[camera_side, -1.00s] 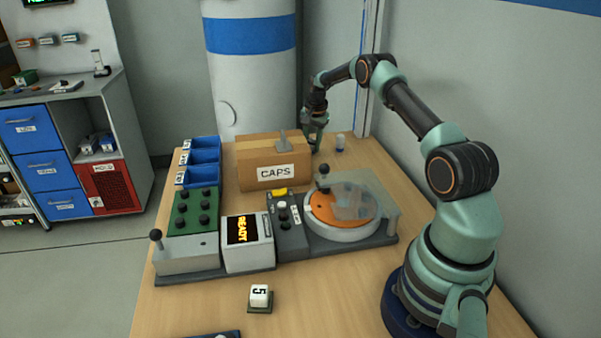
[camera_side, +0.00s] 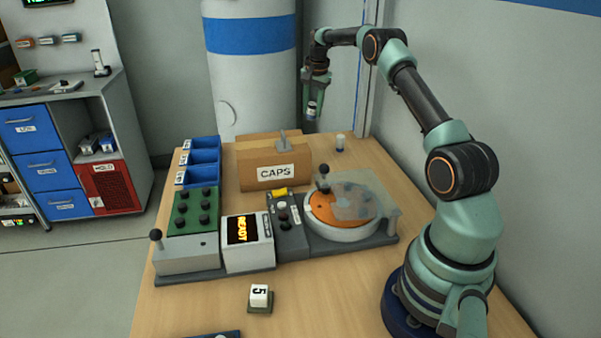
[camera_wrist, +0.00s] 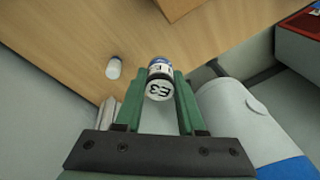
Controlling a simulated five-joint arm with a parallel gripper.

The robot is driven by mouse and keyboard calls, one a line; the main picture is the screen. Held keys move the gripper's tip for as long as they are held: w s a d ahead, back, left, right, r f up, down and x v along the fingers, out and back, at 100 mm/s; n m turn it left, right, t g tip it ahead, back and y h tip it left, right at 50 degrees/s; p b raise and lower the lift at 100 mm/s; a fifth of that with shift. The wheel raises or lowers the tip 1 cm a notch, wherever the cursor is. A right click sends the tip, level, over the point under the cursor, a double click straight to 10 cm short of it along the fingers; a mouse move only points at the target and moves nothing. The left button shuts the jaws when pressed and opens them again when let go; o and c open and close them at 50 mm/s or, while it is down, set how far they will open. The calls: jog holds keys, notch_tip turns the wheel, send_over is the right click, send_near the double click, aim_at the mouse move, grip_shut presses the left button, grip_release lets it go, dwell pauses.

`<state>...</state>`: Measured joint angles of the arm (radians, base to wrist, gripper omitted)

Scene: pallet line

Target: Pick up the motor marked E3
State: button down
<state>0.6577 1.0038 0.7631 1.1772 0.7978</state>
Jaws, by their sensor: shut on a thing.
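The motor marked E3 (camera_wrist: 159,83) is a small cylinder with a white end, a blue and white band and a dark part. It is between the green fingers of my gripper (camera_wrist: 160,85) in the wrist view, with the E3 mark facing the camera. In the side view my gripper (camera_side: 313,108) is shut on the motor (camera_side: 312,109), raised above the table's far edge behind the CAPS box. Another small white and blue cylinder (camera_side: 340,143) stands on the table to the right; it also shows in the wrist view (camera_wrist: 114,67).
The CAPS box (camera_side: 272,165) stands in front of my gripper. An orange turntable (camera_side: 325,209), a READY display (camera_side: 245,231), blue bins (camera_side: 202,158) and a green rack (camera_side: 193,212) fill the middle.

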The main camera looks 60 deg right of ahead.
aim_at(313, 104)
notch_tip(313, 104, up, 7)
jog(key=shift+s+r, duration=0.1)
jog(key=shift+r, duration=0.25)
